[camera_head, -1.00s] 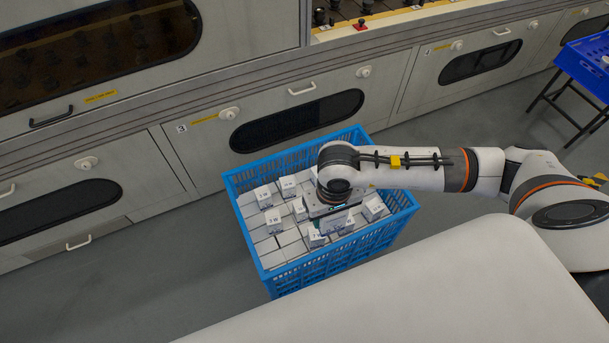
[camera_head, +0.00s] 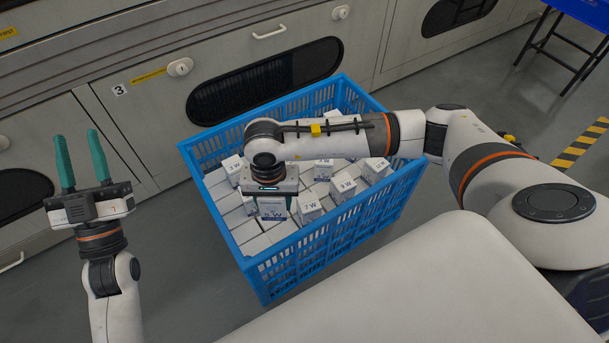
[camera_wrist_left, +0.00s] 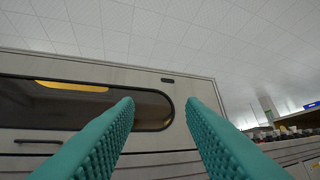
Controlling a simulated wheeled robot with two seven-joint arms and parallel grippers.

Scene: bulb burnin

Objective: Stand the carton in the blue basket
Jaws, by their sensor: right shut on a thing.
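The blue basket (camera_head: 330,240) stands on the floor in the middle of the head view, filled with several white cartons. My right gripper (camera_head: 274,198) points down inside the basket's near-left part. It is shut on a white carton (camera_head: 273,211) with blue print, which looks upright among the others. Whether its base touches what lies below is hidden. My left gripper (camera_head: 77,140) is raised at the left, empty, its two green fingers apart and pointing up. The left wrist view shows the same open fingers (camera_wrist_left: 160,115) with nothing between them.
Standing cartons 7 W (camera_head: 309,207) and 9 W (camera_head: 343,186) are right of the held one. Cabinet fronts with a dark oval window (camera_head: 265,80) run behind the basket. A blue tray on a dark stand (camera_head: 560,45) is at the far right. Floor left of the basket is clear.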

